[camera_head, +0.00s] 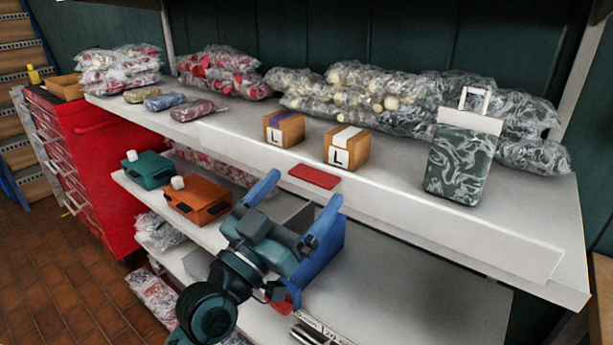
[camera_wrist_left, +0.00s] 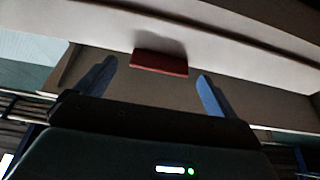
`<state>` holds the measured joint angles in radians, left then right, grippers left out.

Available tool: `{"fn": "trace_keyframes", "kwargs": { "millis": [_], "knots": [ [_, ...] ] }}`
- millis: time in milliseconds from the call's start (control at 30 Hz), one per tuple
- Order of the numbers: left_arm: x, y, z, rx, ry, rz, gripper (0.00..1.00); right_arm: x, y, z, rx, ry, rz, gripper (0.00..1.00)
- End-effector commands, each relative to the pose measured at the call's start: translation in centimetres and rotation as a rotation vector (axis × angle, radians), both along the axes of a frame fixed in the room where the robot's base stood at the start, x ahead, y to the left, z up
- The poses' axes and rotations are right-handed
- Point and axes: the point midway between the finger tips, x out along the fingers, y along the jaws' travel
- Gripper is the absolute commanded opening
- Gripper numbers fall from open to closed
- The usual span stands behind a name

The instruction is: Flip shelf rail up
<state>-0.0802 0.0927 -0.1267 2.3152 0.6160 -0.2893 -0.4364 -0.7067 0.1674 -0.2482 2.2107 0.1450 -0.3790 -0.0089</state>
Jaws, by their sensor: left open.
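The shelf rail (camera_head: 430,228) is a long pale strip along the front edge of the upper shelf, sloping outward and down. A red tab (camera_head: 314,177) sits on it, left of its middle. My left gripper (camera_head: 298,196) is open and empty just below and in front of the tab. In the left wrist view the tab (camera_wrist_left: 160,63) lies between and beyond the two blue fingers (camera_wrist_left: 153,82), apart from them, on the pale rail (camera_wrist_left: 215,62). My right gripper is in neither view.
Two L-marked boxes (camera_head: 284,130) (camera_head: 346,149) and a green patterned suitcase (camera_head: 459,160) stand on the upper shelf (camera_head: 225,122) behind the rail. Bagged goods (camera_head: 350,90) fill its back. Teal (camera_head: 148,170) and orange (camera_head: 197,201) cases sit on the lower shelf. A red cabinet (camera_head: 95,150) stands left.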

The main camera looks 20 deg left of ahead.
Motion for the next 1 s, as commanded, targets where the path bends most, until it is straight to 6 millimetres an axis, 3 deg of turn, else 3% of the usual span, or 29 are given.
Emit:
{"fn": "trace_keyframes", "kwargs": {
  "millis": [200, 567, 1000],
  "knots": [
    [2.0, -0.8, 0.9, -0.001, -0.001, 0.0, 0.95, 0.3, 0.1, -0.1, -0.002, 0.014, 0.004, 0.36],
    [2.4, -0.9, 1.0, 0.001, 0.0, 0.0, 0.94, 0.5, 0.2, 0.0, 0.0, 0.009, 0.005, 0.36],
    [2.3, -0.9, 1.0, 0.001, 0.0, 0.0, 0.58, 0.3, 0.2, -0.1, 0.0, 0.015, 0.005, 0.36]
  ]
}}
